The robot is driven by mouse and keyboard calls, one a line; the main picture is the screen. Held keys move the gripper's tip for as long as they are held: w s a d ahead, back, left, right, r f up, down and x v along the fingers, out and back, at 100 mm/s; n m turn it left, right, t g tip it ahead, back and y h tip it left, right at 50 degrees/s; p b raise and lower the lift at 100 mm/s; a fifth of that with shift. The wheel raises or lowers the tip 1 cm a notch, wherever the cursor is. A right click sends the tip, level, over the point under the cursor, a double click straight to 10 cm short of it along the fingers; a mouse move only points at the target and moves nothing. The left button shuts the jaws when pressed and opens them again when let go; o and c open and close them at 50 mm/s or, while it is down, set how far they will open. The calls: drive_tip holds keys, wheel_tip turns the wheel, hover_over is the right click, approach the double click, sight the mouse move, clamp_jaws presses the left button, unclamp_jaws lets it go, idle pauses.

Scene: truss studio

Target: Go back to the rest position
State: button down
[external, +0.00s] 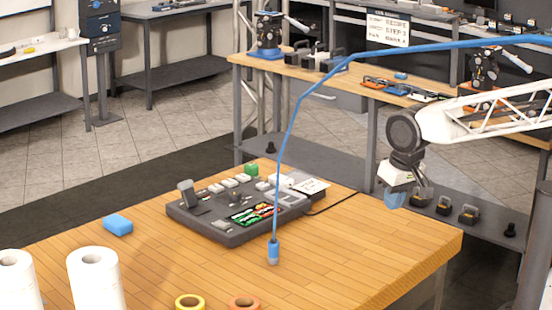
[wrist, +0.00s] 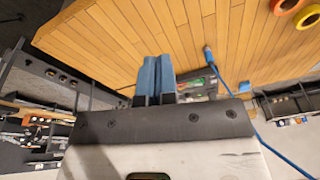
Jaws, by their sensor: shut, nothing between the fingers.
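My gripper (external: 396,197) has blue fingers and hangs at the end of my white truss arm, on the right of the external view. It appears beside the table's back right edge, above floor level and apart from everything on the table. In the wrist view the two blue fingers of my gripper (wrist: 157,75) lie together side by side, with nothing between them. The wooden table (external: 400,240) fills the lower middle of the external view, and its planks (wrist: 100,40) show beyond the fingers in the wrist view.
A dark console (external: 205,231) with switches sits on the table. A blue cable (external: 286,140) arches overhead down to a blue connector (external: 273,252) at the tabletop. A blue block (external: 118,225), paper rolls (external: 95,280) and tape rings (external: 190,302) are nearby. The table's right part is clear.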

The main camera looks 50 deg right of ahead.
drive_tip(key=s+f+n, duration=0.2)
drive_tip(key=s+f, duration=0.1)
drive_tip(key=s, duration=0.3)
drive_tip(key=shift+s+d, duration=0.2)
drive_tip(key=shift+s, duration=0.1)
